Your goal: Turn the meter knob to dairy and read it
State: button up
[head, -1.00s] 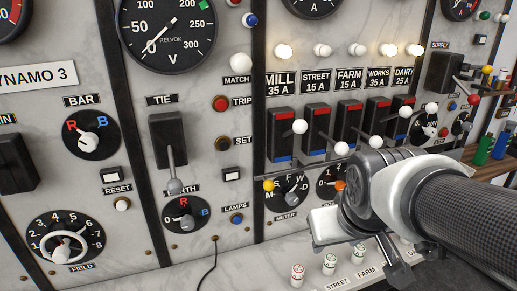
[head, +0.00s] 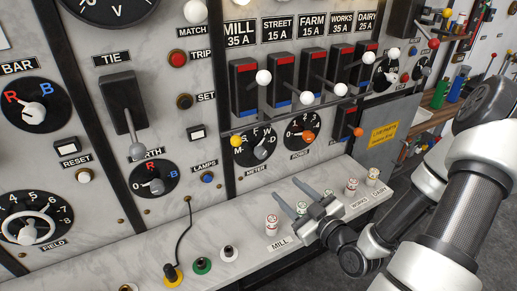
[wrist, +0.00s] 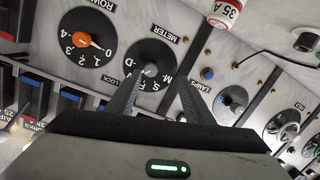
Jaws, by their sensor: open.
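The meter knob (head: 262,153) is a small grey knob on a round black dial (head: 247,158) lettered S, F, W, M and D. The dial sits above the METER label on the marble panel. Which letter the knob points to is too small to tell. My gripper (head: 288,187) is open, its two fingers pointing up toward the panel from below and right of the dial. In the wrist view the picture is upside down, and the meter knob (wrist: 150,69) appears between the tips of my open fingers, with no clear contact. The DAIRY label (head: 367,23) is at upper right.
A dial with an orange knob (head: 308,137) is just right of the meter dial. A rail (head: 290,118) and several levers with white balls stick out above. The marble ledge (head: 235,215) below carries coloured sockets and fuses, and a black cable (head: 180,235) hangs at left.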

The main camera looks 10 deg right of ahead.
jog(key=r+t, duration=0.2)
jog(key=b, duration=1.5)
send_near(262, 155)
jog(key=w, duration=0.2)
jog(key=shift+m, duration=0.4)
jog(key=x, duration=0.8)
jog(key=shift+w+a, duration=0.3)
jog(key=shift+a, duration=0.05)
jog(key=shift+c, duration=0.4)
jog(key=c, duration=1)
jog(key=shift+o, duration=0.2)
